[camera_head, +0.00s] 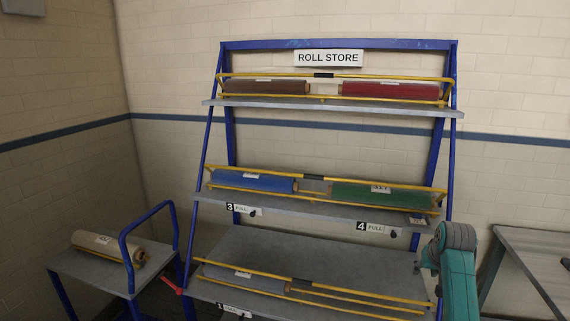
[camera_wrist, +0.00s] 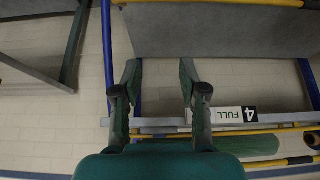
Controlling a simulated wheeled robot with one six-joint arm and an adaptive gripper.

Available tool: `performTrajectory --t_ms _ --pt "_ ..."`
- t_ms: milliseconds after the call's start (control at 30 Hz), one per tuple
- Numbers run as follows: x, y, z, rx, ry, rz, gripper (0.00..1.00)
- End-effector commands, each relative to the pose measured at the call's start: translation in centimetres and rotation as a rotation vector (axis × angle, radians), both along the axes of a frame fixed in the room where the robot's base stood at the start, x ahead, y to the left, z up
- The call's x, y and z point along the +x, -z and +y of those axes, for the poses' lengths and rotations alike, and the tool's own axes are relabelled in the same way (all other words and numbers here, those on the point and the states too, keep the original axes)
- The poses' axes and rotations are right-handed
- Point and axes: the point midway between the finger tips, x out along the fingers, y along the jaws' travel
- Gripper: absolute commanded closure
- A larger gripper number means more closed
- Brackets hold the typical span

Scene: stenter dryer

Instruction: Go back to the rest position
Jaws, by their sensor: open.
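My gripper (camera_wrist: 160,78) shows in the wrist view with its two fingers spread wide and nothing between them. Pale wall and the edge of a blue-framed rack show beyond the fingers. In the head view, only a teal part of my arm (camera_head: 457,270) shows at the lower right, in front of the rack's right side; the fingers cannot be made out there. The green roll (camera_head: 382,195) lies on the middle shelf of the roll store rack (camera_head: 340,45). It also shows in the wrist view (camera_wrist: 235,146), beside the right finger and apart from it.
A blue roll (camera_head: 252,182) shares the middle shelf; brown (camera_head: 268,87) and red (camera_head: 390,90) rolls lie above. A grey roll (camera_head: 243,278) lies on the low shelf, its right side empty. A cart (camera_head: 75,263) holds a cream roll (camera_head: 108,247). A grey table (camera_head: 545,262) stands at right.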

Motion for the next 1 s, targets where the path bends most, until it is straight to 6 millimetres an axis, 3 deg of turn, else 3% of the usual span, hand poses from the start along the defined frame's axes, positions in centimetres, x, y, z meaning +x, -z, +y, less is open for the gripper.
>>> performTrajectory --t_ms 33,200,500,800,1000 --pt "-0.8 2.5 0.9 -0.002 -0.006 -0.01 0.57" --pt "-3.2 8.8 3.2 -0.016 -0.019 -0.062 0.57" --pt "-9.4 17.8 7.6 -0.037 -0.045 -0.155 0.57" --pt "-17.7 23.9 11.8 -0.055 -0.071 -0.247 0.57" --pt "-23.9 26.3 14.3 -0.065 -0.089 -0.31 0.57"
